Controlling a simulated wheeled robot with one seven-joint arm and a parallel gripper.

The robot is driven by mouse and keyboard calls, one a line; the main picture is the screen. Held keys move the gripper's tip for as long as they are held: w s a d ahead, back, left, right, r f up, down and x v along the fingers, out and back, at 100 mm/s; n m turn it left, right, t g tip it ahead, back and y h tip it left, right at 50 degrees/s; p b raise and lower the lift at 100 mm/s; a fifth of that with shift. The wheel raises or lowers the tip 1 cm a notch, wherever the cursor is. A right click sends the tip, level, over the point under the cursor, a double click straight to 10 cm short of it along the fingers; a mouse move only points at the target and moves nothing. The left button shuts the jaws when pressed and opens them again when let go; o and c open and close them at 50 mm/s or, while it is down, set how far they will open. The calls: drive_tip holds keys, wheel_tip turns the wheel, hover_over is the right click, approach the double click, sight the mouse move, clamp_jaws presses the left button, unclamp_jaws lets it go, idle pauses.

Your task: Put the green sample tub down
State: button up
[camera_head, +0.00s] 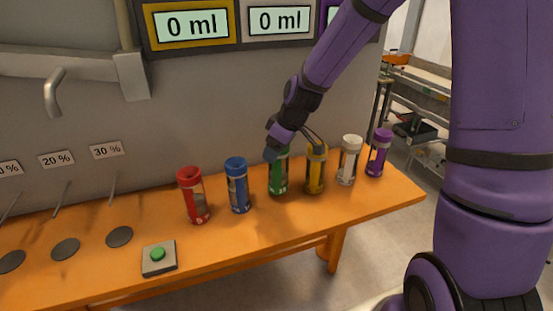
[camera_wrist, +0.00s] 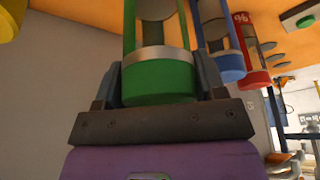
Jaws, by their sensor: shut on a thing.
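The green sample tub (camera_head: 279,175) stands upright in the row of tubs on the orange bench (camera_head: 262,226), between the blue and yellow ones. Its base appears at the bench top; I cannot tell whether it touches. My gripper (camera_head: 276,152) is at the tub's top and partly hides its cap. In the wrist view the green cap (camera_wrist: 158,80) sits between both fingers of my gripper (camera_wrist: 160,85), which are shut on it.
A blue tub (camera_head: 238,187) and red tub (camera_head: 195,197) stand to the left. A yellow tub (camera_head: 315,170), white tub (camera_head: 348,161) and purple tub (camera_head: 377,154) stand to the right. A green button box (camera_head: 159,257) is near the front edge. The bench front by the green tub is clear.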

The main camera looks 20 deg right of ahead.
drive_tip(key=shift+f, duration=1.9)
drive_tip(key=o, duration=1.4)
drive_tip(key=v, duration=1.1)
drive_tip(key=s+d+r+m+h, duration=0.1)
drive_tip(key=s+r+m, duration=0.2)
drive_tip(key=s+r, duration=0.2)
drive_tip(key=s+d+r+m+t+h, duration=0.1)
drive_tip(key=s+r, duration=0.4)
drive_tip(key=s, duration=0.7)
drive_tip(key=s+d+r+m+t+h, duration=0.1)
drive_tip(key=s+d+r+m, duration=0.1)
drive_tip(key=s+r+m, duration=0.3)
drive_tip(key=shift+s+d, duration=0.15)
drive_tip(key=shift+s, duration=1)
drive_tip(key=shift+s+d, duration=0.1)
drive_tip(key=shift+s, duration=1)
